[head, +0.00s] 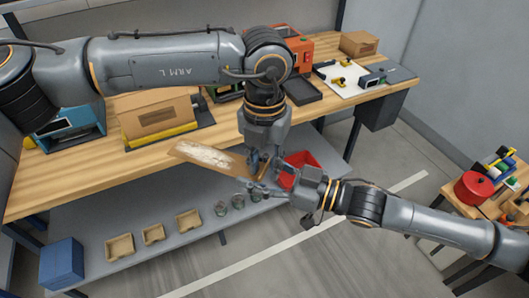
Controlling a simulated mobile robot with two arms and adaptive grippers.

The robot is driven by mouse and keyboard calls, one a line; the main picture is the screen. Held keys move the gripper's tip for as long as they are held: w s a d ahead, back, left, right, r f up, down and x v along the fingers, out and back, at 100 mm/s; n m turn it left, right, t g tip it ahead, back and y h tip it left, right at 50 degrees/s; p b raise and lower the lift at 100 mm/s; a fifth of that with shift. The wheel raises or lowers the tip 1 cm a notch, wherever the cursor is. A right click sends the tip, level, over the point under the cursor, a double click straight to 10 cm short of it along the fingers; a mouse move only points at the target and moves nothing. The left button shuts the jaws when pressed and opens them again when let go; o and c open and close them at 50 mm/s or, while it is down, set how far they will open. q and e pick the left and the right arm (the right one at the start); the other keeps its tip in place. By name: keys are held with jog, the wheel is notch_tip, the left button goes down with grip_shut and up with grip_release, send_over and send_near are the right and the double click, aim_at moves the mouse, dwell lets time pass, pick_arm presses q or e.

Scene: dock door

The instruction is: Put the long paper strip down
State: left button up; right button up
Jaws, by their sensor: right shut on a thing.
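A long brown strip with a pale, worn-looking face (212,158) is in the head view, tilted in front of the workbench edge; I take it to be the paper strip. My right gripper (262,187), coming in from the right, is shut on its right end, above the lower shelf. My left gripper (259,163) points down from above, close to that same end. Its fingers overlap the strip and the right gripper in the picture. I cannot tell whether it is open or shut, or whether it touches the strip.
The wooden workbench (75,177) holds a cardboard box (157,115), a blue machine, an orange machine and a white board (350,78). The lower shelf (90,240) holds small tan trays, cups, a red bin (302,160) and a blue box (62,262). A side table with a red pot (473,188) stands right.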

pick_arm(q)
grip_shut()
pick_arm(e)
jog(key=o, duration=0.8)
jog(key=shift+o, duration=0.2)
jog(key=shift+d, duration=0.1)
